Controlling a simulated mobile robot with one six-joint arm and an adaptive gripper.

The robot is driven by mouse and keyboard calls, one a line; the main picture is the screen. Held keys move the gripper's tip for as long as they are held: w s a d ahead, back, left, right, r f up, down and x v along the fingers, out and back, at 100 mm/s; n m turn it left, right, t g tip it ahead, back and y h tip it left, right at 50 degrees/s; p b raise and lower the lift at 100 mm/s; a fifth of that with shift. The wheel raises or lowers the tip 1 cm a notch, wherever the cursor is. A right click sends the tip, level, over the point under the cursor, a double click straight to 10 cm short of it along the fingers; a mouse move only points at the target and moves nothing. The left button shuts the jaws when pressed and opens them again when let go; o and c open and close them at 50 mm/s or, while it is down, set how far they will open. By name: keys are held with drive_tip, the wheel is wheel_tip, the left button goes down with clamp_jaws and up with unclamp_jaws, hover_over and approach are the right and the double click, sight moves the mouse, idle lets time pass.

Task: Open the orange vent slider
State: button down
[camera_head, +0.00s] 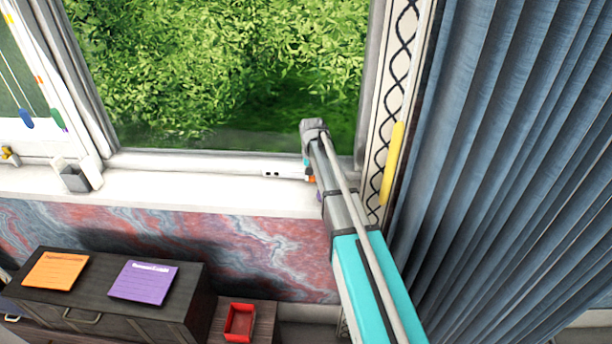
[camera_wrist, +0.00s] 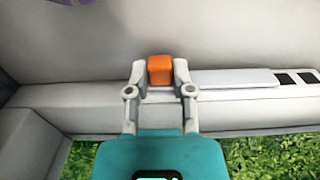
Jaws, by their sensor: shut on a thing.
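The orange vent slider (camera_wrist: 160,70) is a small orange block on the vent strip along the window's bottom frame. In the wrist view my gripper (camera_wrist: 160,78) has one grey finger on each side of it and is shut on it. The white vent plate (camera_wrist: 235,80) lies beside it, with dark slots (camera_wrist: 295,78) showing past the plate's end. In the head view a bit of the orange slider (camera_head: 311,179) shows below my wrist, at the right end of the sill; my fingers there are mostly hidden. The slots (camera_head: 270,174) lie to its left.
The window's right frame, a patterned strip (camera_head: 393,100) with a yellow handle (camera_head: 392,165), and a blue curtain (camera_head: 515,150) stand close to the right of my arm. A small grey holder (camera_head: 75,178) stands far left on the sill (camera_head: 190,190). The sill between is clear.

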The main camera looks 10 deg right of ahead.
drive_tip(key=shift+c, duration=2.4)
unclamp_jaws()
drive_tip(key=shift+a, duration=0.15)
drive_tip(key=shift+r, duration=0.15)
